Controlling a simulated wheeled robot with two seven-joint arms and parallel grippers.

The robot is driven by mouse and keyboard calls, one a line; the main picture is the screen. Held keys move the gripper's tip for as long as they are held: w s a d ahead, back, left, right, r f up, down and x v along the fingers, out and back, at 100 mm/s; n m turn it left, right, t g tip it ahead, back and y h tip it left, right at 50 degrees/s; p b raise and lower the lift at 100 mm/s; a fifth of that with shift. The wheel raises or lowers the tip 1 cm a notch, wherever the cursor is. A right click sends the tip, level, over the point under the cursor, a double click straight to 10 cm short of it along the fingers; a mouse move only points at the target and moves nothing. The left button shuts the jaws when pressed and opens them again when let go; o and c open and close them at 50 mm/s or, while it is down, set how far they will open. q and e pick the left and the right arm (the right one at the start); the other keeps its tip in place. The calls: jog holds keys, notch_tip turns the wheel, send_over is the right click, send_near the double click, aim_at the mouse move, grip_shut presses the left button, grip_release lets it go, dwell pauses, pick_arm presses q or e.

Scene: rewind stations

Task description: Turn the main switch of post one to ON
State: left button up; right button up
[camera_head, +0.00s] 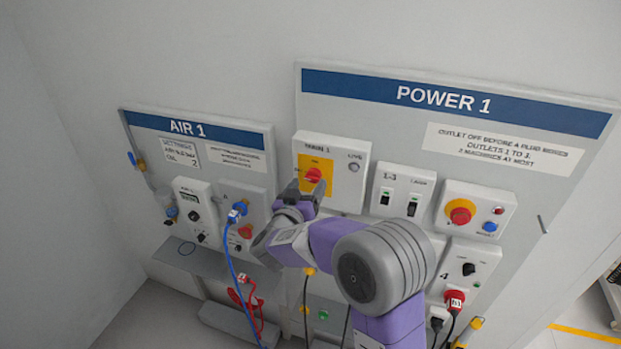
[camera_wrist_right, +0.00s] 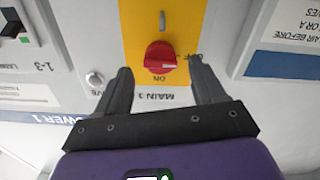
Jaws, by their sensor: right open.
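The main switch is a red rotary knob (camera_head: 313,175) on a yellow plate (camera_head: 326,196) in the box labelled MAIN 1 on the POWER 1 board. In the right wrist view, upside down, the knob (camera_wrist_right: 160,57) has a white mark directed to the right, toward a small partly hidden label. The ON label (camera_wrist_right: 159,77) is below the knob there. My right gripper (camera_head: 303,188) is open in front of the knob. Its fingers stand either side of the knob, with visible gaps; contact is not seen. My left gripper is not in view.
A grey lamp (camera_head: 355,167) sits beside the switch. The 1-3 breaker box (camera_head: 401,190) and a red stop button on yellow (camera_head: 461,213) are to the right. The AIR 1 board (camera_head: 194,128) with a blue hose (camera_head: 236,276) is to the left.

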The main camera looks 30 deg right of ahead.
aim_at(311, 180)
jog(key=shift+x, duration=1.5)
jog(key=c, duration=1)
